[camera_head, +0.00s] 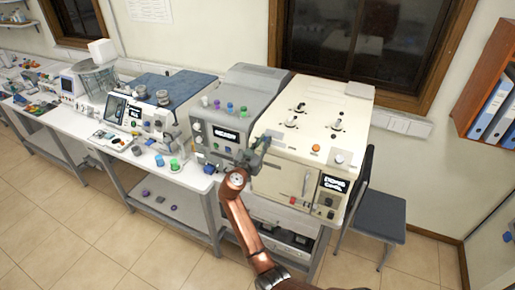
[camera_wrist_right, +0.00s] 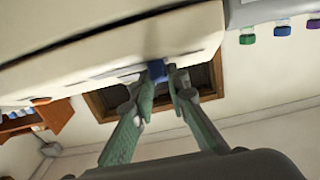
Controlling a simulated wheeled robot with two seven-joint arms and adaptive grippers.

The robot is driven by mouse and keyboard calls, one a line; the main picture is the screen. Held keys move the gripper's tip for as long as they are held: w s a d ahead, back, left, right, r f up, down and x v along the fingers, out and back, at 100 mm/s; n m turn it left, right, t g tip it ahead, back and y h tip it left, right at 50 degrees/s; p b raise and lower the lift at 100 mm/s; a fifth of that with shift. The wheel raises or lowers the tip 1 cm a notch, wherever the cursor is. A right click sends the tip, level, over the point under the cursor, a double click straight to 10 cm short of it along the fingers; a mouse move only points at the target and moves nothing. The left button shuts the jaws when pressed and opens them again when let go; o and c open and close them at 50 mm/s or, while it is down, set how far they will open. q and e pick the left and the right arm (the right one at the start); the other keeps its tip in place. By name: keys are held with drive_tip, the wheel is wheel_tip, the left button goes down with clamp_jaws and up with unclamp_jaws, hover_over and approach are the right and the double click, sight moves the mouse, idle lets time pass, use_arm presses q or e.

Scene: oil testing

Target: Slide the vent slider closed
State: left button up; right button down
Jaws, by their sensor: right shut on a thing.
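My right gripper (camera_head: 262,143) is at the upper left front edge of the cream-coloured oven-like machine (camera_head: 315,120), beside the grey machine. In the right wrist view my right gripper (camera_wrist_right: 165,72) has its two green-grey fingers close together on a small blue knob (camera_wrist_right: 155,69), which I take to be the vent slider. The knob sits at the edge of the cream body (camera_wrist_right: 100,50). In the head view the knob is hidden by the gripper, so how far the slider stands along its track cannot be told. My left gripper is not in view.
The grey machine (camera_head: 243,100) with coloured caps on top stands directly left of the gripper. A white bench (camera_head: 90,125) with instruments runs left. A dark chair (camera_head: 378,215) stands at the right. The floor in front is clear.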

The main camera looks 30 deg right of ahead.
drive_tip(key=shift+w+a+r, duration=0.1)
drive_tip(key=shift+a, duration=0.05)
drive_tip(key=c, duration=1.9)
unclamp_jaws()
drive_tip(key=shift+w, duration=0.15)
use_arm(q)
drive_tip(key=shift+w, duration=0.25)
use_arm(e)
drive_tip(key=v, duration=1.2)
